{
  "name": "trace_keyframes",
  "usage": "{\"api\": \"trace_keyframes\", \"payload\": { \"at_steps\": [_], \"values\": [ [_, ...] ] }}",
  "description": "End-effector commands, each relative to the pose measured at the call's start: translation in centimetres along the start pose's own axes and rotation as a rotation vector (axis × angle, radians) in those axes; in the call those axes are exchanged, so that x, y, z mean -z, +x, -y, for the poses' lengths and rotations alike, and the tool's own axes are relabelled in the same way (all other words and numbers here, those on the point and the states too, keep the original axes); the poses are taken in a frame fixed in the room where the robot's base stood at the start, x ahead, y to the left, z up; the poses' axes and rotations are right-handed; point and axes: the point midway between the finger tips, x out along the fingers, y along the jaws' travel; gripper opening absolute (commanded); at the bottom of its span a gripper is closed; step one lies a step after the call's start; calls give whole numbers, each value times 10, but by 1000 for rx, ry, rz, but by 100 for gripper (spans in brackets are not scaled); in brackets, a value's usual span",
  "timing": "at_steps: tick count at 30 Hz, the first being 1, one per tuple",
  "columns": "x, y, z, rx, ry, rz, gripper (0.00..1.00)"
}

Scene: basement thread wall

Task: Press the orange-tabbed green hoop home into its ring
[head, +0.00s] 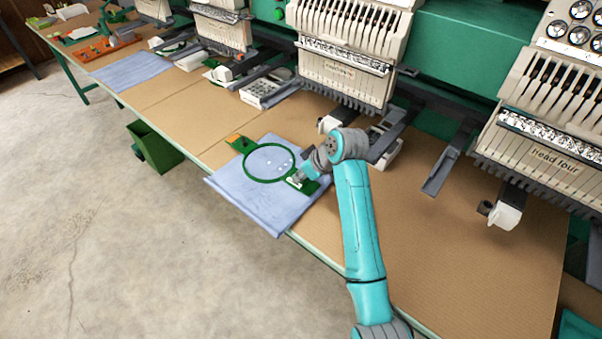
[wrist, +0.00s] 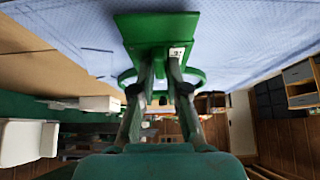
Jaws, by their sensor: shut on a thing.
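The green hoop (head: 247,169) lies over light blue cloth at the table's front edge. Its orange tab (head: 234,138) is at the far left end, away from my gripper. A green end plate with a pale label is at the near right, and it fills the top of the wrist view (wrist: 153,28). My gripper (head: 299,178) is shut on this plate; both fingers meet it in the wrist view (wrist: 160,62). Only one round green outline shows, so I cannot tell hoop from ring or how deeply they are seated.
The folded blue cloth (head: 222,183) hangs over the table edge. Embroidery heads (head: 345,65) stand behind, with a grey-white machine arm (head: 385,145) just right of my gripper. A green bin (head: 155,148) hangs below the table edge. Brown tabletop (head: 480,250) is clear to the right.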

Motion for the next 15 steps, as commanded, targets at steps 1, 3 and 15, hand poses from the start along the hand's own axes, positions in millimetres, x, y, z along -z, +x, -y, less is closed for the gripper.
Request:
{"api": "trace_keyframes", "payload": {
  "at_steps": [1,3,15],
  "values": [
    [0,0,0,0,0,0,0],
    [-1,1,0,0,0,0,0],
    [-1,2,0,0,0,0,18]
  ]
}}
